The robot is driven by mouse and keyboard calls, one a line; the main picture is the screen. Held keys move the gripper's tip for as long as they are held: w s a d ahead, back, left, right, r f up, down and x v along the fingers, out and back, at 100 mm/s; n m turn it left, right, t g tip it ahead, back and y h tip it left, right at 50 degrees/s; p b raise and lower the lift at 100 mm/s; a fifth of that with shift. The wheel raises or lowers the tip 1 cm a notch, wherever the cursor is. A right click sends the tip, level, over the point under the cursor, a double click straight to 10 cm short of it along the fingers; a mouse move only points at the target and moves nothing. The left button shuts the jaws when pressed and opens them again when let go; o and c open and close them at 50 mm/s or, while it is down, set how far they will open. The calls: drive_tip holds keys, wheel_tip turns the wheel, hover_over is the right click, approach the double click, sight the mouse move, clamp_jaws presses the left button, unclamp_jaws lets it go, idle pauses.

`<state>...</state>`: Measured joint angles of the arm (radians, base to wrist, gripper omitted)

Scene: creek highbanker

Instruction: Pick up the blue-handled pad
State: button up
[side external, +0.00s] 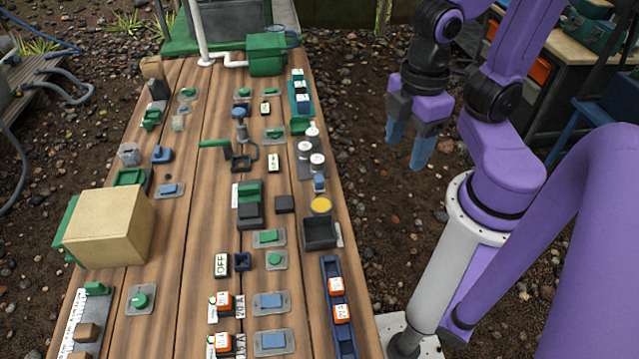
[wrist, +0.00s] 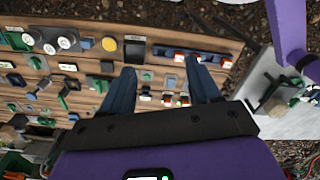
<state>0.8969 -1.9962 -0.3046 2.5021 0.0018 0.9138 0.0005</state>
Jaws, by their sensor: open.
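I cannot tell for certain which item is the blue-handled pad. One candidate is a small blue piece with a raised grip (side external: 162,155) on the left of the plank table. Another is a blue-topped upright piece (side external: 239,114) near the table's upper middle. Several grey plates also carry blue blocks, such as one at the left (side external: 171,190) and one near the front (side external: 270,302). My gripper (side external: 409,140) hangs open and empty beyond the table's right edge, apart from everything. In the wrist view my gripper (wrist: 161,88) shows both blue fingers spread, with table items beyond.
The plank table (side external: 185,300) is crowded with small switches and blocks. A tan box (side external: 108,226) stands at its left. A dark open tray (side external: 320,233) and a blue rail (side external: 345,340) with orange-white blocks line the right edge. Gravel ground beside the table is free.

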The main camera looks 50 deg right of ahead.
drive_tip(key=m, duration=2.2)
hover_over(319, 178)
wheel_tip(319, 178, down, 15)
wheel_tip(319, 178, down, 12)
drive_tip(key=shift+w+a+r, duration=0.1)
drive_tip(key=shift+a+r, duration=0.05)
drive_tip(key=shift+r, duration=0.1)
drive_tip(key=shift+d+f, duration=0.2)
drive_tip(key=shift+f, duration=2.45)
drive_tip(key=shift+c, duration=0.3)
drive_tip(key=c, duration=1)
